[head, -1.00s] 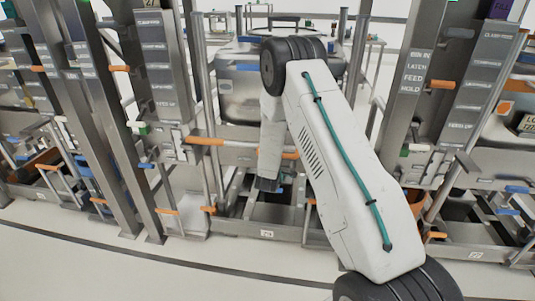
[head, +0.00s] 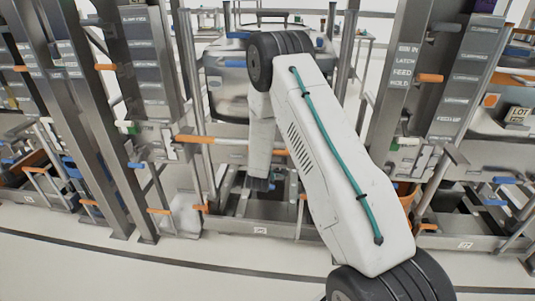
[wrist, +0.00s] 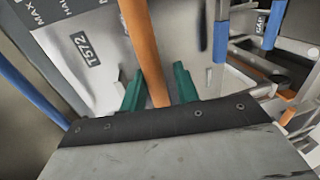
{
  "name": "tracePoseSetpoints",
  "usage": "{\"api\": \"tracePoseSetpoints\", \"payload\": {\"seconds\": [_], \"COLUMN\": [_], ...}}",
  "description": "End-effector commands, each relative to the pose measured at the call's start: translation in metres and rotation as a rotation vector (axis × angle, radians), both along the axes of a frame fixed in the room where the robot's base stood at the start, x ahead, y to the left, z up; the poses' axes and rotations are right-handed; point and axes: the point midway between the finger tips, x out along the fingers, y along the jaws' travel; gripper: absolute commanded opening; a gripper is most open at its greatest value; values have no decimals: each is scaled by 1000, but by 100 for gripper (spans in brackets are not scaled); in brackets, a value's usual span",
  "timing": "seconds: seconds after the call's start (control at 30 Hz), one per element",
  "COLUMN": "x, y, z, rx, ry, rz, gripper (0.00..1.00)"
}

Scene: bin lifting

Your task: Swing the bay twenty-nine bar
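An orange-sleeved bar (head: 195,139) runs across the front of the middle bay in the head view, partly hidden behind my arm. In the wrist view an orange bar (wrist: 143,45) comes down from the top and passes between the two green fingers of my gripper (wrist: 159,88). The fingers are apart, one on each side of the bar, with a visible gap on the right side. I cannot tell whether the left finger touches it. In the head view my gripper (head: 258,184) hangs low in the middle bay, small and dark. The bay's number plate (head: 261,231) is too small to read surely.
Steel posts with label plates (head: 408,62) flank the bay. A grey bin (head: 228,92) sits behind my arm. Blue-sleeved bars (wrist: 220,40) and other orange handles (head: 159,211) stick out nearby. The floor (head: 150,270) in front is clear.

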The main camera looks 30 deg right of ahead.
Motion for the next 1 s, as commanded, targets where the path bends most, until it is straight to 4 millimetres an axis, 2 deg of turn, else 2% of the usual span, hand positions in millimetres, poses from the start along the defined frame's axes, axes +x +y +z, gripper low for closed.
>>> {"api": "tracePoseSetpoints", "payload": {"seconds": [0.2,0.4,1.0], "x": [-31,-48,-50], "y": [25,36,38], "z": [5,11,12], "rx": [2,1,0], "ry": [8,3,1], "rz": [1,-3,-4], "gripper": [26,26,26]}}
